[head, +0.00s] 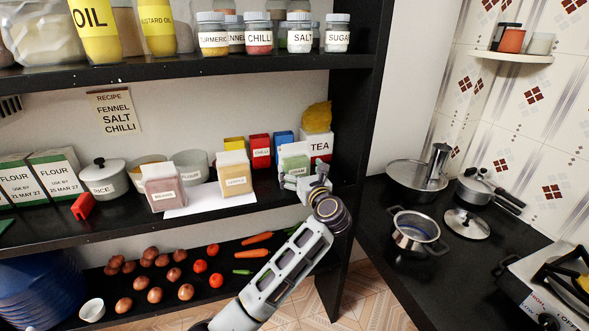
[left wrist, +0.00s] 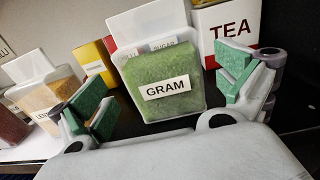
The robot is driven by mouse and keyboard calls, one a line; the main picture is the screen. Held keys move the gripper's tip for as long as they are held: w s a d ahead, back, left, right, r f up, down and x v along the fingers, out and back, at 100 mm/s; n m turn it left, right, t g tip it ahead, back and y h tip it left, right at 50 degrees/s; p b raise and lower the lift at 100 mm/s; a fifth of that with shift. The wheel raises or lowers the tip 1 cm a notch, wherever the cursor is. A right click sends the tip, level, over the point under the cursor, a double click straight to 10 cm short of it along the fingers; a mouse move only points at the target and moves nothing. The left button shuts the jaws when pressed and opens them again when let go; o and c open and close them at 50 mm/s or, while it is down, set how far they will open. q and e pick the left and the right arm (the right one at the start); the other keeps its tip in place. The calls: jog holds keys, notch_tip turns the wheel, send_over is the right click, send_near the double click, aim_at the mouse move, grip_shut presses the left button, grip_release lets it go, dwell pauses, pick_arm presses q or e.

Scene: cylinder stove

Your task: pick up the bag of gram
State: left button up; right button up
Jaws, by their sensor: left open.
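The bag of gram (head: 294,161) is a clear, white-topped pack with green contents on the middle shelf, near its right end. In the left wrist view the gram pack (left wrist: 163,72) stands upright with its "GRAM" label facing me. My left gripper (head: 303,181) is in front of it and open. In the left wrist view the green-padded fingers of the left gripper (left wrist: 168,95) are spread to either side of the pack, with gaps showing. The lower front edge of the pack is close to the palm. My right gripper is not in view.
A white TEA box (head: 320,146) stands close behind and right of the gram. A lentil pack (head: 236,180), a red chilli box (head: 260,152) and a blue box (head: 283,142) stand to the left. The dark shelf upright (head: 355,110) is at right.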

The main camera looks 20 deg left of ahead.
aim_at(298, 166)
pick_arm(q)
jog(key=shift+x, duration=1.95)
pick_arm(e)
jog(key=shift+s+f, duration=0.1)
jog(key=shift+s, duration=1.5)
pick_arm(q)
jog(key=shift+f, duration=0.1)
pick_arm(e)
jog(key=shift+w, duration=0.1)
pick_arm(q)
jog(key=shift+c, duration=0.7)
jog(key=c, duration=0.9)
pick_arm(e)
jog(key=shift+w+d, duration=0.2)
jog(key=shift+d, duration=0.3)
